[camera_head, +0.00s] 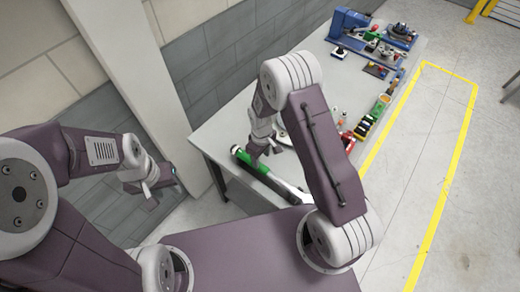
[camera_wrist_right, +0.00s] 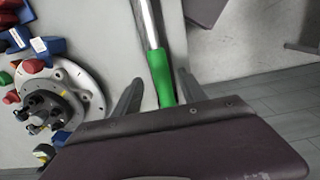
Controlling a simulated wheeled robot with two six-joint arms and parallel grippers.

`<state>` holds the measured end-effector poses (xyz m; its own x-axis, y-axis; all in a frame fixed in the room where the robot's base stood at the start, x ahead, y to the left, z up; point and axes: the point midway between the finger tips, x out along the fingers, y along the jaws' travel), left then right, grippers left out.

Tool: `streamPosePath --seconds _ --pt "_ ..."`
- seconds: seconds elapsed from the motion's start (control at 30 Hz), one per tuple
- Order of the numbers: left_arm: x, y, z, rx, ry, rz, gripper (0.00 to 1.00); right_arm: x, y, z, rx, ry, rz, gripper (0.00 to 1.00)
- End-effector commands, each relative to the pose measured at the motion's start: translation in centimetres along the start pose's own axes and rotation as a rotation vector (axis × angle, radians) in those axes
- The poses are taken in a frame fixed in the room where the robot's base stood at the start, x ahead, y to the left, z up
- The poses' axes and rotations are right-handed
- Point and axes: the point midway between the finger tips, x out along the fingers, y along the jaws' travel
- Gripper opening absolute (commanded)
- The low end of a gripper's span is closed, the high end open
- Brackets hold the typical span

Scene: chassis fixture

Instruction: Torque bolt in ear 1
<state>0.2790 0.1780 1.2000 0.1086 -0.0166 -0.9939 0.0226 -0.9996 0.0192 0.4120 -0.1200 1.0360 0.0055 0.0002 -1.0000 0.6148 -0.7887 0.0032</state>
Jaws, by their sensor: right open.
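A torque wrench with a green grip (camera_head: 268,177) lies near the close edge of the table. In the right wrist view its green grip (camera_wrist_right: 161,72) and silver shaft run up between the fingers. My right gripper (camera_wrist_right: 158,82) is open, with one finger on each side of the wrench; I cannot tell whether they touch it. In the head view the right gripper (camera_head: 256,156) is over the wrench. My left gripper (camera_head: 148,188) hangs left of the table, away from the wrench; its jaw state is unclear. Ear 1 and its bolt cannot be made out.
A round grey plate (camera_wrist_right: 92,92) with dark and red parts lies left of the wrench in the wrist view. Coloured blocks (camera_wrist_right: 48,46) stand beside it. Several parts and a blue machine (camera_head: 350,27) fill the table's (camera_head: 225,118) far and right side.

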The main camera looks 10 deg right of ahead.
Motion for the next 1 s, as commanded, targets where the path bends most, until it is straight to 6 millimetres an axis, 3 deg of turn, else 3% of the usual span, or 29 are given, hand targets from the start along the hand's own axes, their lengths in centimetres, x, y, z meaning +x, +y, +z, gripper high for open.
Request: streamPosePath --seconds 0.5,0.63,0.9,1.0 --pt "6.9 -0.1 0.7 0.000 0.000 0.000 0.36 8.6 0.0 0.0 0.002 0.000 0.000 0.49" --pt "7.6 -0.1 0.8 0.000 0.000 0.000 0.36 9.6 0.0 0.0 0.002 0.001 0.000 0.49" --pt "7.5 -0.1 0.7 0.000 0.001 0.000 0.36 9.5 0.0 0.0 0.002 0.001 0.000 0.49" --pt "7.5 -0.1 0.7 0.000 0.001 0.000 0.36 9.5 0.0 0.0 0.002 0.001 0.000 0.21"
